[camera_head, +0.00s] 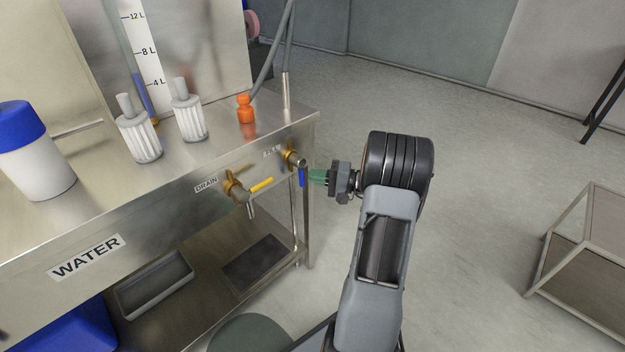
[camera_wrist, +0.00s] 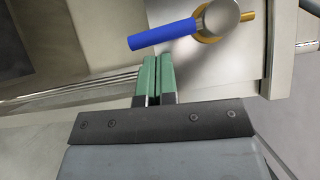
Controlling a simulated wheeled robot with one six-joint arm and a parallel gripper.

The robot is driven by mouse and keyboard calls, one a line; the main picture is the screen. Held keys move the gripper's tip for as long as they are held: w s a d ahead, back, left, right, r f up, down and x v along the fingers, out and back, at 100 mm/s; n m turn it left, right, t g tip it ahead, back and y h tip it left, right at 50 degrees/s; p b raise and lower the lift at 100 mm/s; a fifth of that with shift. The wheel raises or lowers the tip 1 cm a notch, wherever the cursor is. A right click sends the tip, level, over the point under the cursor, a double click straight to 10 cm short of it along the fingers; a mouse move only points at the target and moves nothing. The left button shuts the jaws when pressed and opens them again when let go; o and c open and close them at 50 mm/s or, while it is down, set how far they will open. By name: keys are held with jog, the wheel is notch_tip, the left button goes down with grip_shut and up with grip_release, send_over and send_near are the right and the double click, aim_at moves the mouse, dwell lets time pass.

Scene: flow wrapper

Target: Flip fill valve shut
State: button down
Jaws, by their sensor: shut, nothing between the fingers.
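The fill valve (camera_head: 294,159) sits on the front panel of the steel table, near its right end. Its blue handle (camera_head: 303,177) hangs down in the head view. In the wrist view the valve's round metal body (camera_wrist: 221,18) is at the top, and the blue handle (camera_wrist: 162,34) points left from it. My gripper (camera_head: 312,176) is at the right of the handle, its green fingers pointing at it. In the wrist view the gripper (camera_wrist: 158,58) is shut and empty, its tips just below the handle. I cannot tell whether they touch it.
The drain valve (camera_head: 236,188) with a yellow handle (camera_head: 262,185) is left of the fill valve. A table leg (camera_head: 307,225) is below my gripper. The floor to the right is open up to a framed stand (camera_head: 560,255).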

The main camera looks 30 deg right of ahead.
jog(key=w+d+p+v, duration=0.1)
jog(key=p+v, duration=0.1)
jog(key=v, duration=1)
jog(key=shift+r+p, duration=0.2)
jog(key=shift+p, duration=0.1)
jog(key=a+r+n+g+h+p, duration=0.35)
jog(key=a+r+g+p, duration=0.75)
jog(key=a+r+p, duration=0.7)
jog(key=s+a+r+n+h+p, duration=0.2)
jog(key=s+a+r+h+p, duration=0.1)
jog(key=r, duration=0.4)
jog(key=s+a+r+n+t+h+p, duration=0.1)
jog(key=s+a+r+n+h+p, duration=0.1)
jog(key=a+r+p, duration=0.3)
jog(key=s+a+r+n+h+p, duration=0.2)
jog(key=s+a+r+h+p, duration=0.2)
jog(key=r+p, duration=0.3)
jog(key=shift+s+a+r+t+p, duration=0.2)
jog(key=shift+r+t+p, duration=0.15)
jog(key=shift+r, duration=0.45)
